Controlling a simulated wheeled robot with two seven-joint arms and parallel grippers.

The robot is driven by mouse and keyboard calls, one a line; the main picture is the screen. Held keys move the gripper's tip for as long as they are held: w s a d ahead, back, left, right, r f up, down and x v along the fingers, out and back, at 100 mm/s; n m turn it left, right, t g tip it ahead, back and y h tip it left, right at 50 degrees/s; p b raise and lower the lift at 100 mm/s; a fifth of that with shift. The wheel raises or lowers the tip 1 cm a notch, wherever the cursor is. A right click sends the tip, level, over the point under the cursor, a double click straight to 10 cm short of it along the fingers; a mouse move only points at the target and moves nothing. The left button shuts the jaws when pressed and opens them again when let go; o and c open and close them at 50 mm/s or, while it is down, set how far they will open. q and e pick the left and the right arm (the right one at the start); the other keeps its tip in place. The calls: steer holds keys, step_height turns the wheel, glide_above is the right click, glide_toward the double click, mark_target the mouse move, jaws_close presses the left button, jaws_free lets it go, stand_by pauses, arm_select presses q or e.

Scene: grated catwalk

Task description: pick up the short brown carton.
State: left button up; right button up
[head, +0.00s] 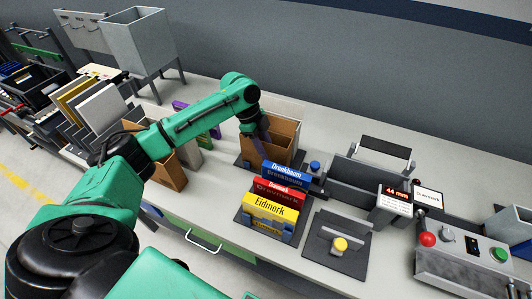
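A brown open-topped carton (285,138) stands upright on a dark pad on the bench, right of the middle of the head view. My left gripper (262,137) points down at this carton's left side, and its dark fingers overlap the carton's edge. I cannot tell whether the fingers touch it or how wide they are. Another brown carton (170,172) stands further left, partly hidden by my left forearm. I cannot tell for certain which carton is the short one. My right gripper is out of view.
Blue, red and yellow boxes (271,207) stand in a row in front of the carton. A grey hopper (138,42) stands at the back left.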

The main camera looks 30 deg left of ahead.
arm_select(q)
steer(key=shift+f, duration=0.15)
jaws_close()
stand_by(1.5)
